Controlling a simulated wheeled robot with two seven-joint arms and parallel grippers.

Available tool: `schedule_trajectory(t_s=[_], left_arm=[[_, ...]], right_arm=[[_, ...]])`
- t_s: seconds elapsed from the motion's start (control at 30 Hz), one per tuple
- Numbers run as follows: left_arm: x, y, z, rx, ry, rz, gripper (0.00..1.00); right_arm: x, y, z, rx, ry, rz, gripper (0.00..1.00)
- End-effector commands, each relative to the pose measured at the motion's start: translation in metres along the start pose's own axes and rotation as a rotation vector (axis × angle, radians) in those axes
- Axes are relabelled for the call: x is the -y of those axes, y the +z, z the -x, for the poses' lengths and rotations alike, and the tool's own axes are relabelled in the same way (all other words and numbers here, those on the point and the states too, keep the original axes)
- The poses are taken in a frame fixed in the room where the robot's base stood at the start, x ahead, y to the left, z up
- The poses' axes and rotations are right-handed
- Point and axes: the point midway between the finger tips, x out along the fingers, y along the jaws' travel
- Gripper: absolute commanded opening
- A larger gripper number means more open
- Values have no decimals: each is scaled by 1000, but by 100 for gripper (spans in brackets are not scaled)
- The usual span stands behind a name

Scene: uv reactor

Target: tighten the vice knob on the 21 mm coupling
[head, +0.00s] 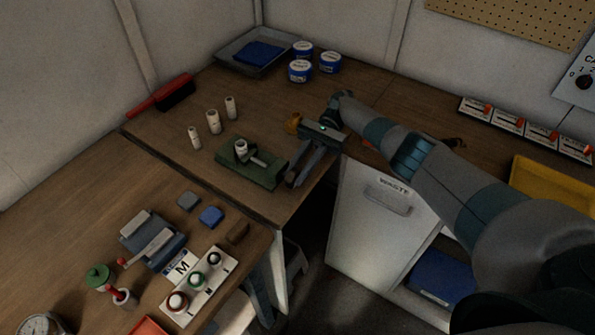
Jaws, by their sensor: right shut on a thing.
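A green vice (236,172) stands on the wooden bench near its front edge. A white coupling (240,146) sits upright at its jaw. A pale spindle (258,162) runs from the jaw to the right, towards my right gripper (294,182). That gripper reaches in from the right with its fingers pointing down at the vice's right end. It is shut, and the vice knob is hidden at its fingertips. Three more white cylindrical pieces (213,121) stand behind the vice; I cannot read their sizes. My left gripper is out of view.
An orange object (292,123) sits just behind my right gripper. A blue-grey lever fixture (140,246) and a lettered button panel (213,275) stand front left.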

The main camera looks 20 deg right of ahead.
Motion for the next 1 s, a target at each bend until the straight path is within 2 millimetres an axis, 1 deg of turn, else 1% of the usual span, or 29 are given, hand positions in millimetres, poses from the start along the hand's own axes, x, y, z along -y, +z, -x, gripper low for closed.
schedule_trajectory(t_s=[0.07, 0.1, 0.13, 0.67, 0.87, 1.0], left_arm=[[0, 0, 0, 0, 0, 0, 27], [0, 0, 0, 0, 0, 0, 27], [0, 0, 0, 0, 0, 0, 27], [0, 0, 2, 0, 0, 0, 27], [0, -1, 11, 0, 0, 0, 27], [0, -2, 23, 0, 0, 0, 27]], right_arm=[[0, 1, 2, 0, -2, 2, 0], [0, 1, 2, -1, -2, 2, 24], [0, 1, 2, -1, -2, 2, 27], [0, 1, 0, -5, 0, 0, 27], [0, 4, 0, -39, 1, 0, 27], [0, 7, 0, -88, 1, 2, 27]])
